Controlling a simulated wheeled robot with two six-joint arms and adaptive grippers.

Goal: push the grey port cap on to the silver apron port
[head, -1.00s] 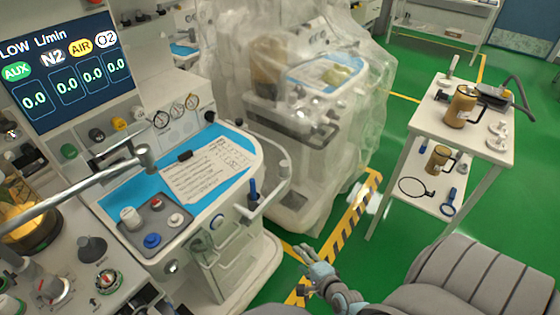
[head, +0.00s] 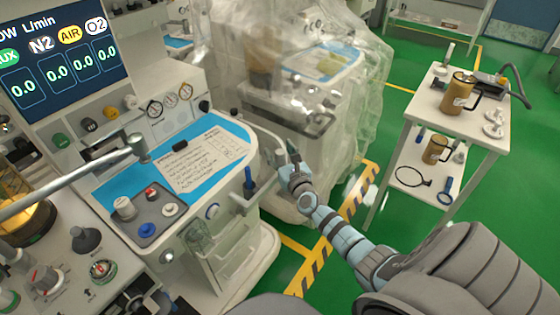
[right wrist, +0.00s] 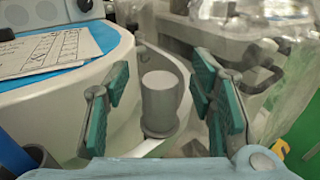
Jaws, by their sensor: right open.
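The grey port cap (right wrist: 160,95) is a plain upright cylinder at the apron's rounded edge in the right wrist view. In the head view it is a small grey shape (head: 264,152) just left of my right gripper. The silver apron port appears to be at or under its base, largely hidden. I cannot tell how far the cap sits on it. My right gripper (head: 290,155) is open. In the right wrist view its green-padded fingers (right wrist: 163,100) stand on either side of the cap, with gaps visible. My left gripper is not in view.
A blue-handled item (head: 249,178) stands in a holder on the apron's front. A grey tray (head: 160,218) with several knobs and a printed sheet (head: 205,158) lie on the blue worktop. A plastic-draped cart (head: 300,100) stands close behind. A white trolley (head: 440,120) stands at right.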

